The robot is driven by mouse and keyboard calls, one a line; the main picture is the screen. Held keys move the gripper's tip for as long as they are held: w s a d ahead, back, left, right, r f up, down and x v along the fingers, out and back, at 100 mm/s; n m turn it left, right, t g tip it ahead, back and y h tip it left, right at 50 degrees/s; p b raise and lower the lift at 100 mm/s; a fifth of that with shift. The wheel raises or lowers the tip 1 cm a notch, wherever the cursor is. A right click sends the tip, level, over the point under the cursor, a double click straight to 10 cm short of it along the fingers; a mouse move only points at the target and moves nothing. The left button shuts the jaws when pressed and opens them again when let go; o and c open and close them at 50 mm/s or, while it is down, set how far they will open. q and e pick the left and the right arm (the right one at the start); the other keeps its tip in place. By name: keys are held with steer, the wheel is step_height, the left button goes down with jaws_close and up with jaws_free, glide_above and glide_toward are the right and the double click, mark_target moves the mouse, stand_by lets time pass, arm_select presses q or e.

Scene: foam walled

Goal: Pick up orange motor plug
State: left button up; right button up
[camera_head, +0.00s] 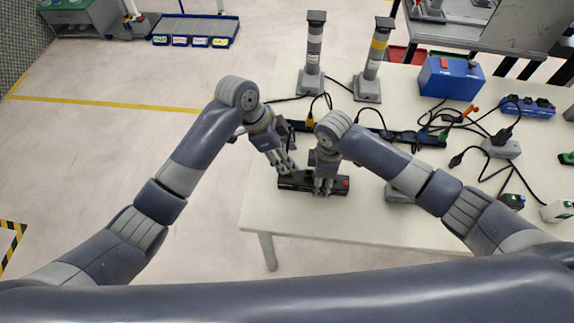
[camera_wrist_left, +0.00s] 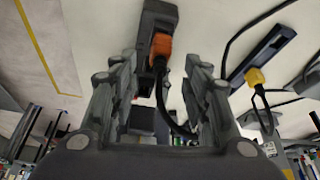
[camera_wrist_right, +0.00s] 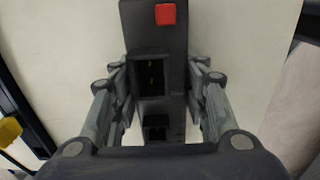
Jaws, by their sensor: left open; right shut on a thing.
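The orange motor plug (camera_wrist_left: 161,48) sits in a black power strip, with a dark cable running from it; I cannot make it out in the head view. My left gripper (camera_head: 289,168) is open, its fingers on either side of the plug's cable side and the plug just beyond the tips. The black power strip (camera_head: 299,184) lies near the table's front edge. My right gripper (camera_head: 325,188) is shut on this strip, near the end with the red switch (camera_wrist_right: 165,14). In the right wrist view the strip (camera_wrist_right: 181,43) shows empty sockets.
Behind are two grey posts (camera_head: 314,45) (camera_head: 372,60) and another strip with a yellow plug (camera_head: 310,119). A blue box (camera_head: 450,78) and tangled cables crowd the table's right side. The table's (camera_head: 265,205) front left corner is bare.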

arm_select(q)
steer(key=x, duration=0.4)
steer(key=shift+d+f, duration=0.1)
steer(key=shift+d, duration=0.15)
jaws_close()
step_height(320, 180, up, 10)
stand_by(0.4)
arm_select(e)
steer(key=o, duration=1.3)
